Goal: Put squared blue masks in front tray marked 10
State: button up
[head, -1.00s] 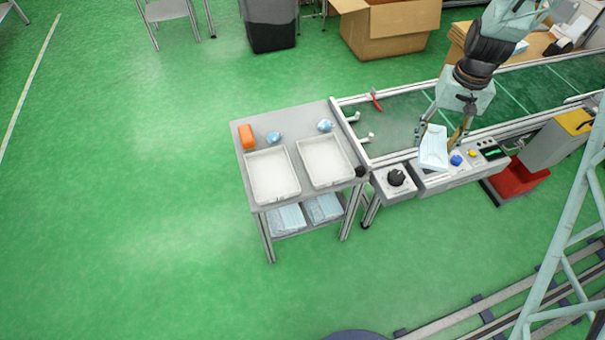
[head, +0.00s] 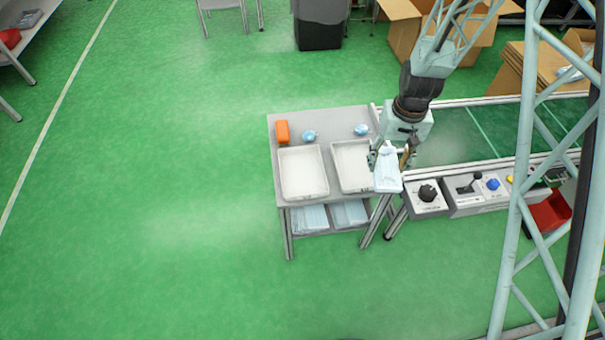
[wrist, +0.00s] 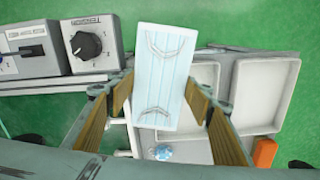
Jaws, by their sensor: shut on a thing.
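My gripper (head: 389,156) is shut on a pale blue rectangular mask (head: 387,178), held above the table's right end, beside the right tray. In the wrist view the mask (wrist: 163,72) hangs flat between the two fingers, its white ear loops showing. Two white trays, a left tray (head: 303,174) and a right tray (head: 349,163), stand side by side on a grey table and look empty. In the wrist view the mask and a finger partly cover the nearer tray. No number is readable on either tray.
Two rounded blue masks (head: 309,136) and an orange box (head: 282,132) lie behind the trays. Blue mask stacks (head: 310,218) lie on the lower shelf. A control panel (head: 474,190) with a lever and the green conveyor (head: 455,133) adjoin the table's right side.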

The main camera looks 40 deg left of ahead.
jog(key=s+a+f, duration=0.1)
jog(key=s+a, duration=0.1)
jog(key=a, duration=0.1)
jog(key=s+a+f+n, duration=0.1)
jog(key=s+a+f, duration=0.1)
jog(key=s+a, duration=0.1)
jog(key=s+a+f+n, duration=0.1)
jog(key=s+a+f, duration=0.1)
jog(key=a, duration=0.1)
jog(key=shift+s+a, duration=0.4)
jog(key=b, duration=0.2)
send_over(302, 174)
jog(key=shift+f, duration=0.7)
jog(key=shift+f, duration=0.1)
jog(key=shift+f+b, duration=0.7)
jog(key=shift+f, duration=1)
jog(key=shift+f, duration=0.15)
jog(key=o, duration=0.7)
jog(key=shift+o, duration=0.2)
jog(key=shift+r, duration=0.2)
